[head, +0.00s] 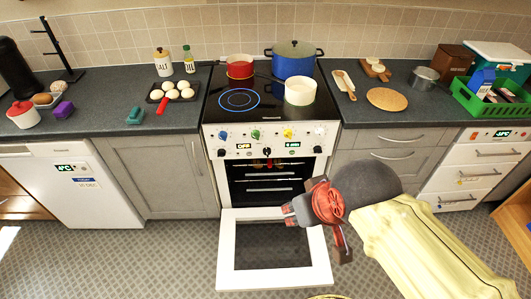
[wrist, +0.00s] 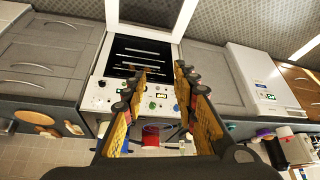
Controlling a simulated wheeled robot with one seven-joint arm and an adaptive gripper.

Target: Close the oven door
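The oven (head: 262,140) is a white range in the middle of the counter, with its dark cavity and racks showing. Its door (head: 228,268) is folded down in front, nearly flat, a white frame around dark glass. My gripper (head: 318,207) is in front of the oven, over the right part of the door in the head view.
A blue pot (head: 292,66), a red pot (head: 240,66) and a white pot (head: 300,92) stand on the cooktop. Grey cabinets (head: 158,175) flank the oven, with a white dishwasher (head: 85,195) further left. The patterned floor (head: 130,255) left of the door is clear.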

